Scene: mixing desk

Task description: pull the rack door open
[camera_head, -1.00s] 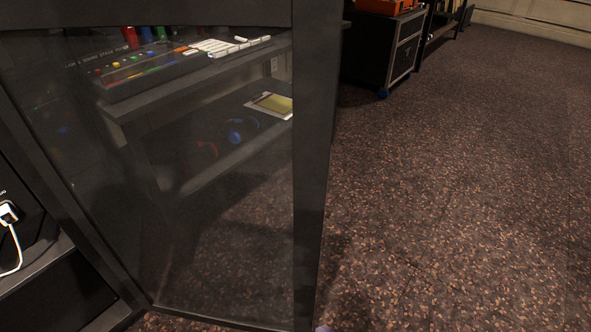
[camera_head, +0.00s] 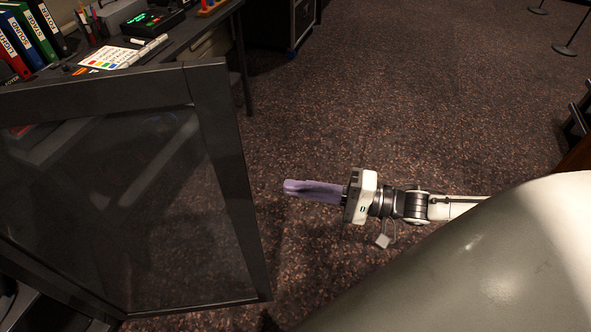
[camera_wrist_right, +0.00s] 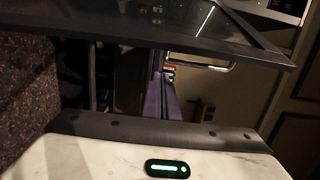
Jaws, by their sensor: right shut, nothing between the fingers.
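The rack door (camera_head: 217,115) is a dark-framed panel with a see-through pane. It stands swung out from the rack at the left of the head view, with a dark opening at its lower left. My right gripper (camera_head: 287,187) has purple fingers, is shut and empty, and points left towards the door's free edge. In the head view a strip of floor shows between fingertips and door. In the right wrist view the door frame (camera_wrist_right: 150,32) crosses the top, beyond the purple fingers (camera_wrist_right: 158,98). My left gripper is not in view.
A desk (camera_head: 185,45) with binders (camera_head: 25,42), pens and a small console (camera_head: 152,22) stands behind the door. A black case (camera_head: 290,25) is at the top. Carpet floor (camera_head: 400,100) is open behind my right arm. Stand bases (camera_head: 563,49) are at the far right.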

